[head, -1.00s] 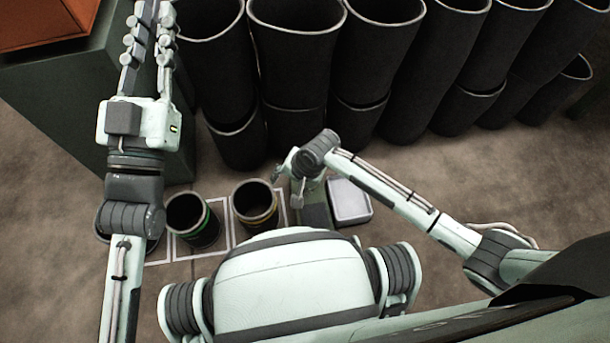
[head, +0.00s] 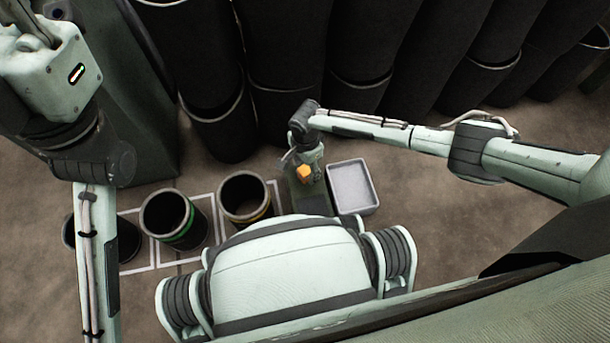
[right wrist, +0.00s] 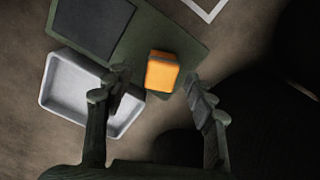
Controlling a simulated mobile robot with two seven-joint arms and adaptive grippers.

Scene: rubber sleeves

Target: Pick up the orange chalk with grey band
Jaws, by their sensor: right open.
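The orange chalk (head: 304,173) lies on a dark green board (head: 311,202) near the middle of the head view. My right gripper (right wrist: 156,84) is open and empty, with a finger on each side of the chalk in the picture and gaps between. In the head view the right gripper (head: 305,167) points down over the board. My left gripper (head: 42,62) is at the upper left, its fingers mostly cut off.
A light grey tray (head: 352,163) sits right of the board. Open dark cups, one with a green band (head: 181,232) and one with a yellow band (head: 243,204), stand left of it in white floor outlines. Tall black sleeves (head: 282,60) stand behind.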

